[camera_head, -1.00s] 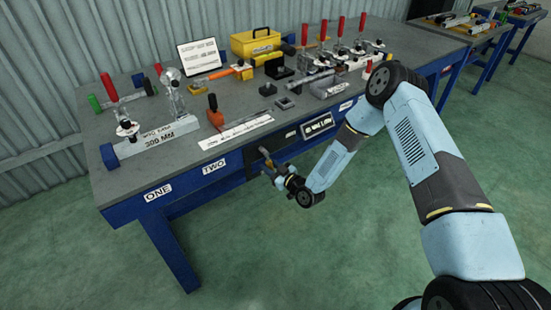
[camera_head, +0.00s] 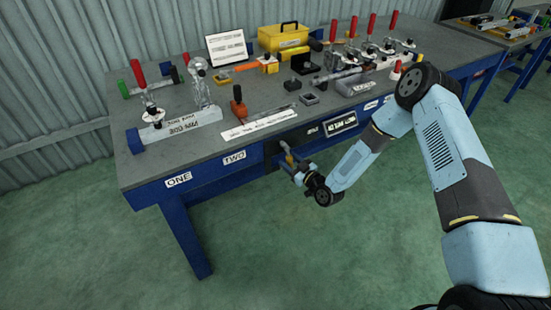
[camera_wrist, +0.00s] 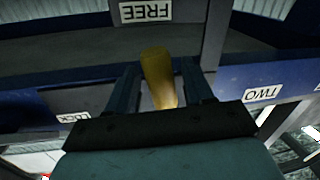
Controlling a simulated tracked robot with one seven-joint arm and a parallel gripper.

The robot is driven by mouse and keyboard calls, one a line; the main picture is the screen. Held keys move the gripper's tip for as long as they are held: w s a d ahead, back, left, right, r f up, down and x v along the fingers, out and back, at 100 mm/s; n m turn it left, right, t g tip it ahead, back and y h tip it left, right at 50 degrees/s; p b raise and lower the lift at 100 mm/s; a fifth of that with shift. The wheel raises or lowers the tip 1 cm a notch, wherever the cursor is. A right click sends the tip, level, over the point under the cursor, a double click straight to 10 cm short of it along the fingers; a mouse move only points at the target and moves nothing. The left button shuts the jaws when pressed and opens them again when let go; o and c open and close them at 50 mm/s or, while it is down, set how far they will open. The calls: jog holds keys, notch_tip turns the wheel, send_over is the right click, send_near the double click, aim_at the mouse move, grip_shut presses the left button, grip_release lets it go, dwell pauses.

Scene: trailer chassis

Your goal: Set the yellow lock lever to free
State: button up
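The yellow lock lever (camera_wrist: 158,75) stands between the two fingers of my gripper (camera_wrist: 161,88) in the wrist view. Narrow gaps show beside the lever, so the fingers look open around it rather than clamped. A FREE label (camera_wrist: 160,11) reads upside down beyond the lever, and a LOCK label (camera_wrist: 73,117) is to the lower left. In the head view my gripper (camera_head: 291,161) is at the front of the bench, below the top's edge, with the small yellowish lever (camera_head: 286,148) at its tip. The lever's base is hidden.
The bench top (camera_head: 200,145) carries red-handled clamps, a yellow toolbox (camera_head: 284,37) and a 300 mm block (camera_head: 180,126). Plates ONE (camera_head: 178,179) and TWO (camera_head: 234,157) are on its front edge. The green floor in front is clear.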

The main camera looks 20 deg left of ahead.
jog(key=shift+s, duration=0.1)
jog(key=v, duration=1.3)
jog(key=shift+d, duration=0.45)
